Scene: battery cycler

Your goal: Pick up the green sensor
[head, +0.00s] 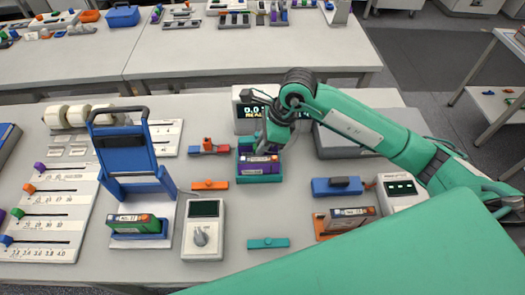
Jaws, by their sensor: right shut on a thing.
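A small flat teal-green piece with a round knob (268,243), which looks like the green sensor, lies on the near part of the table, right of the grey meter. My right gripper (265,146) is well behind it, over a green cradle (245,178). Its jaws are shut on the purple battery block (260,167), which sits at the cradle; whether it is lifted at all I cannot tell. The fingertips are partly hidden by the gripper body. My left gripper is not in view.
A grey meter with a knob (203,240) and a blue lever stand (127,160) are at left. An orange sensor-like piece (209,184) lies behind the meter. A blue block (337,187) and an orange-based battery (347,219) are at right. Slider panels (50,215) fill the far left.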

